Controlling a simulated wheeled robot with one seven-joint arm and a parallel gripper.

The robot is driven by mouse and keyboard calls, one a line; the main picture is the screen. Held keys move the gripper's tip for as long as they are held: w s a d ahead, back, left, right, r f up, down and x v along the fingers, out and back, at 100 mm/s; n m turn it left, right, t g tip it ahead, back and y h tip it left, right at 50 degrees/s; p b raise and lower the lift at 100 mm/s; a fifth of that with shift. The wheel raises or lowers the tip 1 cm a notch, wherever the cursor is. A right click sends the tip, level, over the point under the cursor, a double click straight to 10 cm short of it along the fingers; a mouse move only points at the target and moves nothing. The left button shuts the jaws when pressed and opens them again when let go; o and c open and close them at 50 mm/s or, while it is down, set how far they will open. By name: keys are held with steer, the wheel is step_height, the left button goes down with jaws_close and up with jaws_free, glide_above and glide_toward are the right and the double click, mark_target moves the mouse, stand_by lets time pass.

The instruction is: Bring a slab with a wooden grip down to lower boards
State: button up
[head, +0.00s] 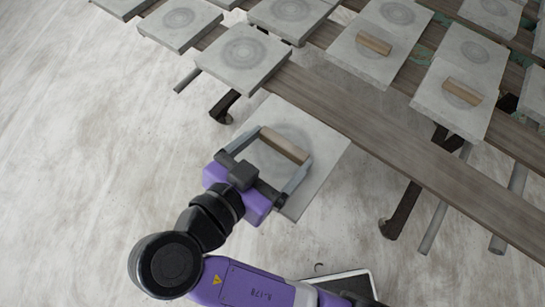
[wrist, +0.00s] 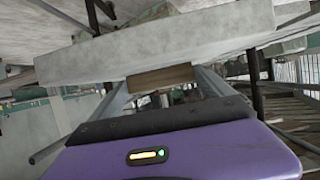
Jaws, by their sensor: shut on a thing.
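My gripper (head: 285,148) is shut on the wooden grip (head: 287,146) of a square grey slab (head: 325,148), with one finger at each end of the grip. The slab is out in front of the boards' near edge, over the floor. Its far corner is close to the upper boards (head: 350,117); I cannot tell whether it touches them. In the wrist view the wooden grip (wrist: 160,78) is between the fingers and the slab (wrist: 155,50) spans the picture above it. Slatted dark boards (wrist: 290,117) show lower at the right of the wrist view.
Several slabs lie on the upper boards, plain ones such as the slab at the left (head: 243,58) and two with wooden grips (head: 374,43) (head: 463,91). Dark rack brackets (head: 400,210) and grey tubes (head: 436,222) stick out below the boards. The pale floor (head: 90,170) at left is clear.

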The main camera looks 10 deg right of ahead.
mark_target(307, 120)
steer(key=shift+w+d+f+b, duration=0.2)
steer(key=shift+w+d+b, duration=0.1)
steer(key=shift+b, duration=0.45)
steer(key=shift+w+d+r, duration=0.1)
steer(key=shift+w+d, duration=0.55)
steer(key=shift+d, duration=0.1)
steer(key=shift+w+d+f+b, duration=0.3)
steer(key=shift+w+d+b, duration=0.2)
steer(key=shift+w+d, duration=1.45)
steer(key=shift+w+d+f+b, duration=0.3)
steer(key=shift+w+d+b, duration=0.25)
steer(key=shift+w+d, duration=1.35)
steer(key=shift+w+d+f+b, duration=0.3)
steer(key=shift+w+d+b, duration=0.2)
steer(key=shift+w+d, duration=1.45)
steer(key=shift+w+d+f+b, duration=0.35)
steer(key=shift+f+b, duration=0.05)
steer(key=shift+f, duration=0.1)
steer(key=shift+f+b, duration=1.1)
steer(key=shift+f, duration=0.3)
steer(key=shift+f, duration=0.35)
steer(key=o, duration=1.8)
steer(key=shift+f+b, duration=0.15)
steer(key=shift+b, duration=0.15)
steer(key=shift+v, duration=4.05)
